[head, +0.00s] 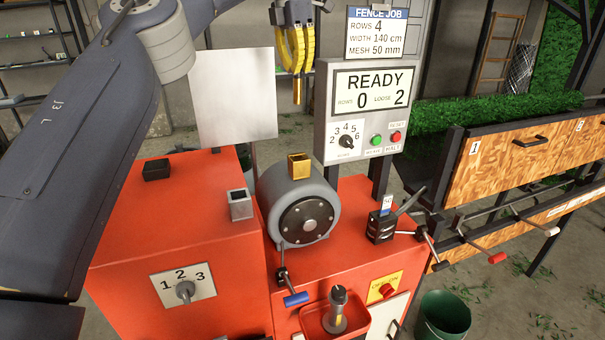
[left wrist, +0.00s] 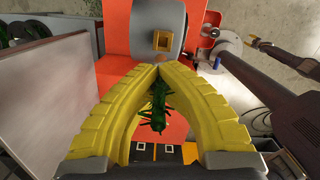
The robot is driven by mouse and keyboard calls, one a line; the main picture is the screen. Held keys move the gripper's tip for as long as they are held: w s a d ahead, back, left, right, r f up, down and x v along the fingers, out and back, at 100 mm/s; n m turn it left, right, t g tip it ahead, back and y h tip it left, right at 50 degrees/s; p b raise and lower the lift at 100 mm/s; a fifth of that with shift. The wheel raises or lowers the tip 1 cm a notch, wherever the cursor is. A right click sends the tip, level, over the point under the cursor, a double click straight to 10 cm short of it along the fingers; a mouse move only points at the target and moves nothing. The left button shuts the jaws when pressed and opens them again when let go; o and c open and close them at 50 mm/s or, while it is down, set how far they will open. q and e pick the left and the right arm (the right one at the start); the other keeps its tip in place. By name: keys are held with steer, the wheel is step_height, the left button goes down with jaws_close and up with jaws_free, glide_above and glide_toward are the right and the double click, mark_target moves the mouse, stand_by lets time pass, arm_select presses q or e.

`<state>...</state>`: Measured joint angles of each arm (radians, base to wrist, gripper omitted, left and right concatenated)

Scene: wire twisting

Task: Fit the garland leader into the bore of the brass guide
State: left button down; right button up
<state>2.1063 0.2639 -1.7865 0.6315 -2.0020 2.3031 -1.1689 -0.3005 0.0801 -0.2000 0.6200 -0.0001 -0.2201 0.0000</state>
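The brass guide (head: 299,166) is a small square block on top of the grey drum; in the left wrist view its square opening (left wrist: 163,41) shows ahead of my fingertips. My left gripper (head: 297,72) has yellow fingers and is high above and behind the drum. Its tips meet on the garland leader (head: 297,91), a slim brass-coloured piece hanging upright, its lower end clear of the guide. In the left wrist view, a green garland strand (left wrist: 157,102) lies between the fingers, and the shut tips hide much of the leader.
A grey drum (head: 302,207) sits on the red machine (head: 180,230). A READY display (head: 372,100) stands behind it at right and a white sheet (head: 234,97) at left. A black lever clamp (head: 381,226) and grey square socket (head: 241,204) flank the drum. Space above the guide is clear.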

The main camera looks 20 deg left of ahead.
arm_select(q)
steer(key=shift+s+d+n, duration=0.1)
steer(key=shift+s+n, duration=0.1)
steer(key=shift+n, duration=0.6)
steer(key=shift+f, duration=0.3)
steer(key=shift+t, duration=0.3)
step_height(320, 180, down, 19)
steer(key=shift+f, duration=0.2)
steer(key=shift+f, duration=0.15)
steer(key=c, duration=1.6)
jaws_free()
step_height(320, 180, up, 12)
steer(key=s+a, duration=0.1)
steer(key=shift+s, duration=0.25)
